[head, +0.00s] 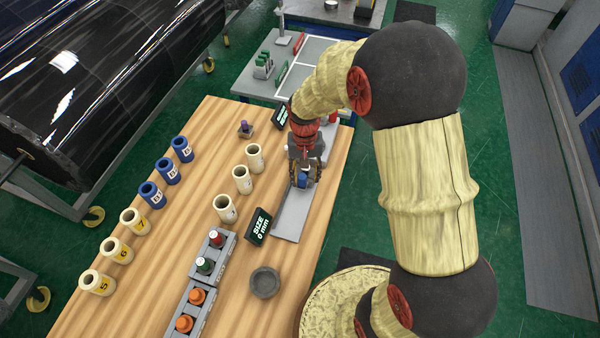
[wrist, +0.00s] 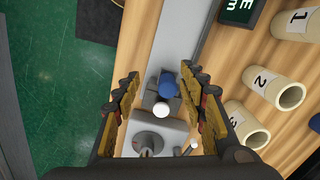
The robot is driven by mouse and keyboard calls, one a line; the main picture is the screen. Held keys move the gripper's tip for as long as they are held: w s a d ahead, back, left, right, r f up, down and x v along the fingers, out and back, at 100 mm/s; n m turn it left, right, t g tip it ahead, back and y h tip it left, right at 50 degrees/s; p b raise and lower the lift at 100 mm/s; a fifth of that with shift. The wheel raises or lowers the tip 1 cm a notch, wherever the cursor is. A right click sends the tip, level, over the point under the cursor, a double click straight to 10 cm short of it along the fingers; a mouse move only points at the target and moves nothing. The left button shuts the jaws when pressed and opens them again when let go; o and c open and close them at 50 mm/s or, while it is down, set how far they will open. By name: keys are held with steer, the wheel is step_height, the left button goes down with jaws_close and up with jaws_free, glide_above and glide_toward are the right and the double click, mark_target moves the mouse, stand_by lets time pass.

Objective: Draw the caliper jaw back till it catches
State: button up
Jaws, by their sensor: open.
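The caliper has a long grey rail (head: 291,215) on the wooden table; the rail also shows in the wrist view (wrist: 178,35). A grey jaw block (wrist: 172,130) sits on it with a blue part (wrist: 168,86), a white ball knob (wrist: 161,109) and a round grey disc (wrist: 147,141). In the head view my gripper (head: 304,183) is over the rail and hides much of the jaw. In the wrist view my gripper (wrist: 159,80) is open, its fingers on either side of the blue part and white knob. Contact cannot be told. A display (head: 261,227) reads "SIZE 0 mm".
Three cream rolls (head: 242,180) stand left of the rail. Cream rolls (head: 118,250) and blue rolls (head: 167,171) line the table's left side. Button boxes (head: 205,264) and a grey dish (head: 265,282) are in front. A second dark display (head: 281,116) is behind.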

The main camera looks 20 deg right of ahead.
mark_target(302, 176)
steer(key=w, duration=0.3)
steer(key=shift+w+r+m+t, duration=0.1)
steer(key=shift+r+m+t, duration=0.2)
steer(key=shift+r+m, duration=0.1)
steer(key=shift+m, duration=0.3)
steer(key=shift+f, duration=0.35)
steer(key=shift+f+b, duration=0.4)
steer(key=shift+f, duration=3.05)
steer(key=c, duration=0.3)
jaws_close()
